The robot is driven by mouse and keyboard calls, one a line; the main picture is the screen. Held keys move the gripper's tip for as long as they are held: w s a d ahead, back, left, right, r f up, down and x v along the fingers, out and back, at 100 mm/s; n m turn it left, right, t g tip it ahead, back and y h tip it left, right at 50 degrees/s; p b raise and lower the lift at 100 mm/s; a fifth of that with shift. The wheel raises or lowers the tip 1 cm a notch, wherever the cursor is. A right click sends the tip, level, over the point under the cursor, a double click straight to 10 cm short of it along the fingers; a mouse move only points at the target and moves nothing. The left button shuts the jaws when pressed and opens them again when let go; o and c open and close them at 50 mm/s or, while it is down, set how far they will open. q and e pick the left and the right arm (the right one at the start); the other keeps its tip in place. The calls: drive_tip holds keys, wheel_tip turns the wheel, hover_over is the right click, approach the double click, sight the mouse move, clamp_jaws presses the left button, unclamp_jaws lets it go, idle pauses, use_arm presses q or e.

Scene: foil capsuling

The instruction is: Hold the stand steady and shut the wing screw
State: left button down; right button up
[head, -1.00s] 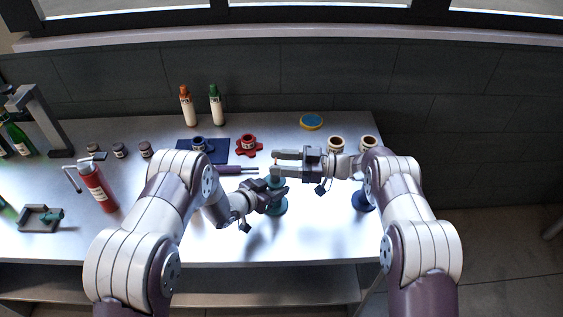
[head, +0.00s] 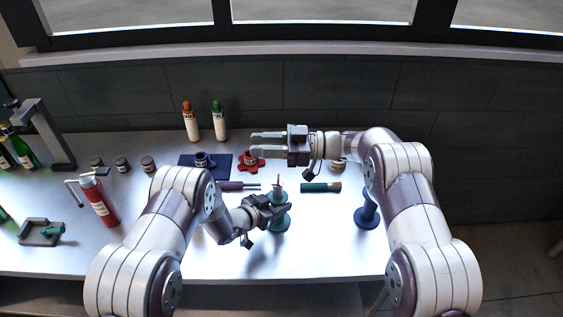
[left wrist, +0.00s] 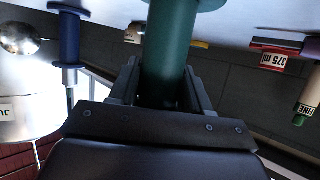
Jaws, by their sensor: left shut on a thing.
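The teal stand (head: 280,222) is upright near the front middle of the table. My left gripper (head: 281,210) is shut on its post; the left wrist view shows the thick green post (left wrist: 168,55) between the jaws. A thin upright piece with an orange tip (head: 277,179) rises from the stand's top; I cannot make out a wing screw or how far it is turned. My right gripper (head: 267,144) is open and empty, its fingers pointing left, behind and above the stand, apart from it.
A blue stand (head: 367,210) is at the right. Behind the teal stand lie a green-handled tool (head: 318,187) and a purple-handled tool (head: 232,186). A red lobed piece (head: 250,162) and a dark blue mat (head: 189,160) are farther back. The table front is clear.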

drive_tip(key=w+a+r+m+t+h, duration=0.3)
drive_tip(key=a+r+m+t, duration=0.2)
drive_tip(key=r+t, duration=0.15)
drive_tip(key=w+a+r+m+t+h, duration=0.35)
drive_tip(key=a+r+m+t, duration=0.2)
drive_tip(key=r, duration=0.25)
drive_tip(key=s+d+f+m+g+h, duration=0.7)
drive_tip(key=s+d+f+m+h, duration=0.25)
drive_tip(key=d+f+h, duration=0.45)
drive_tip(key=shift+y, duration=0.85)
drive_tip(key=x, duration=1.2)
drive_tip(key=shift+s+a+f, duration=0.3)
drive_tip(key=shift+s, duration=0.05)
clamp_jaws()
